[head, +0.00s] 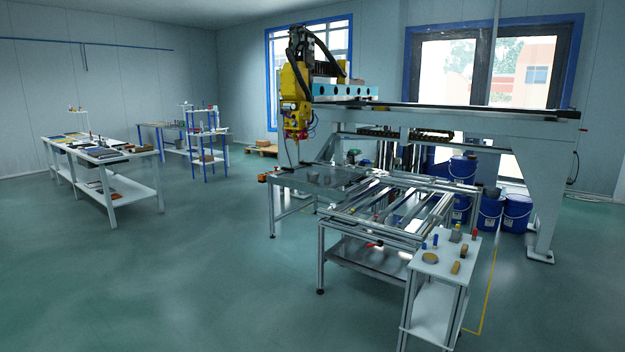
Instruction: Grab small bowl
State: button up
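I cannot make out a small bowl for certain. A small round tan object (430,258) lies on the white side table (443,274) at the front right; it could be a shallow bowl or a roll of tape. A dark rounded object (491,193) shows near the blue buckets, too small to identify. My gripper is not in view.
A gantry machine with a yellow head (296,95) stands over a metal frame table (345,222). Blue buckets (516,212) stand behind it. A long white workbench (127,157) holding several items is at the left. The green floor (190,270) at front left is clear.

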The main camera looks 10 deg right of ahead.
aim_at(312, 176)
jog(key=i+u, duration=0.3)
jog(key=i, duration=4.8)
jog(key=i+j+z, duration=0.15)
jog(key=i, duration=0.55)
jog(key=i+j, duration=0.1)
jog(key=i, duration=0.55)
jog(key=i+j+z, duration=0.15)
jog(key=i+z, duration=0.2)
jog(key=i, duration=0.15)
jog(key=i+j+z, duration=0.75)
jog(key=i, duration=0.15)
